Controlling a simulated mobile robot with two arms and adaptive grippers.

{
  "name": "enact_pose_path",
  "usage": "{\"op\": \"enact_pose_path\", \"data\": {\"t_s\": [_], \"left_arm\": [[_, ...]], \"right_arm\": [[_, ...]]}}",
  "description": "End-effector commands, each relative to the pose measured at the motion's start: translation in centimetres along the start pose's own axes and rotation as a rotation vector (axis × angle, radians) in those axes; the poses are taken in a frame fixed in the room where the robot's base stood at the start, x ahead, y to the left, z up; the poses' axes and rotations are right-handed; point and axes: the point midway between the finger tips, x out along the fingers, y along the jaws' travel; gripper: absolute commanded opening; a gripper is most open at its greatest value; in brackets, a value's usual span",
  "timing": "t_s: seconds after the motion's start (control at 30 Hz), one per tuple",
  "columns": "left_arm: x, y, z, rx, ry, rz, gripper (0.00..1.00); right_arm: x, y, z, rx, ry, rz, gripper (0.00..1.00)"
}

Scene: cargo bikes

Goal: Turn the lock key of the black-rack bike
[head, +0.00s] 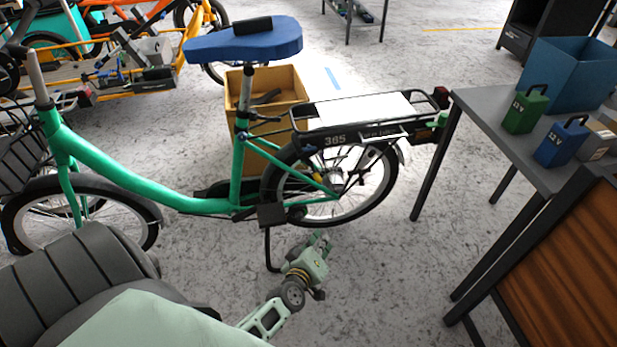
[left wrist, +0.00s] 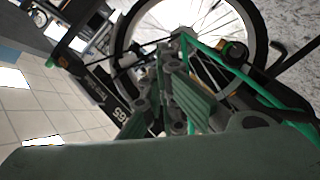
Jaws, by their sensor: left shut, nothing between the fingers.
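The black-rack bike is a green bike (head: 130,182) with a blue saddle (head: 245,40), standing on its kickstand. Its black rear rack (head: 335,138) carries a white panel and the number 365. The rack also shows in the left wrist view (left wrist: 95,88), tilted, beside the spoked rear wheel (left wrist: 255,22). I cannot make out the lock key in either view. My left gripper (head: 320,238) is low over the floor, in front of the rear wheel (head: 350,212) in the head view. Its fingers (left wrist: 174,48) are shut and empty, pointing toward the wheel. My right gripper is out of view.
A grey table (head: 475,103) stands right of the bike, with a green battery (head: 525,110), a blue battery (head: 560,143) and a blue bin (head: 565,72). A wooden crate (head: 290,82) stands behind the bike. Orange cargo bikes (head: 185,50) are at the back left. Floor before the rear wheel is clear.

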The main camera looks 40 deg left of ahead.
Motion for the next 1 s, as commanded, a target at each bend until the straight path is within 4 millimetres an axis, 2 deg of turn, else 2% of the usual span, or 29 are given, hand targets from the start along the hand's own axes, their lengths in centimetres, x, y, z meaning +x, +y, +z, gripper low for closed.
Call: {"op": "enact_pose_path", "data": {"t_s": [0.03,0.2,0.3,0.4,0.53,0.67,0.8,1.0], "left_arm": [[1.4,0.0,-1.8,-0.095,0.082,0.029,0.00],[2.5,2.0,-9.6,-0.404,0.306,0.112,0.00],[2.2,2.4,-12.9,-0.550,0.394,0.152,0.00],[1.7,2.5,-15.2,-0.657,0.451,0.181,0.00],[1.3,2.7,-16.8,-0.734,0.487,0.202,0.00],[1.7,2.8,-17.7,-0.756,0.496,0.207,0.00],[3.5,2.9,-18.8,-0.756,0.497,0.209,0.00],[6.7,2.9,-20.4,-0.753,0.495,0.208,0.00]], "right_arm": [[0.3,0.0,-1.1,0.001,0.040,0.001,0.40],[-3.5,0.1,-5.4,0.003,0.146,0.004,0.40],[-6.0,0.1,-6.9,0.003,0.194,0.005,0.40],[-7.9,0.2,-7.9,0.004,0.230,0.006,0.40],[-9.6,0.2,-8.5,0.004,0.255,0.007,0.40],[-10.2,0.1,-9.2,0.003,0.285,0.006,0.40],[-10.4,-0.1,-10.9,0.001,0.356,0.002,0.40],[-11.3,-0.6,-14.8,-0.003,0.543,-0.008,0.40]]}}
